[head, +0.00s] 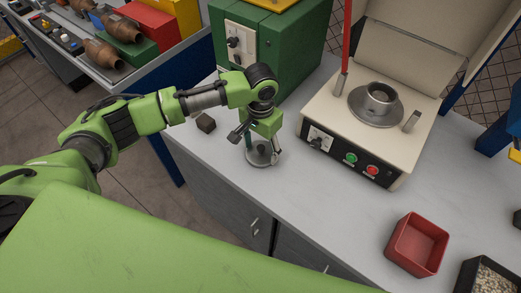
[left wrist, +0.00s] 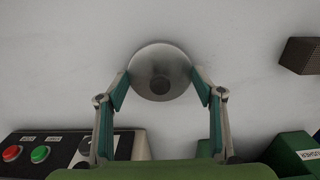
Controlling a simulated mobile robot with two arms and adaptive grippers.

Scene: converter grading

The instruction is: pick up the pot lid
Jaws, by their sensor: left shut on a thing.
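The pot lid is a round, brushed-metal disc with a dark knob at its centre. In the head view the pot lid (head: 258,157) is at the grey worktop's surface, left of the cream machine. In the left wrist view the pot lid (left wrist: 160,55) is between the two fingers. My left gripper (head: 262,150) points down over it and is shut on it, with one fingertip at each side of the rim in the left wrist view (left wrist: 161,88). I cannot tell whether the lid touches the worktop. My right gripper is not in view.
A cream machine (head: 340,125) with buttons and a round metal pot (head: 381,98) stands right of the gripper. A green cabinet (head: 285,50) is behind. A small dark block (head: 206,122) lies left. A red bin (head: 417,245) stands front right. The worktop between is clear.

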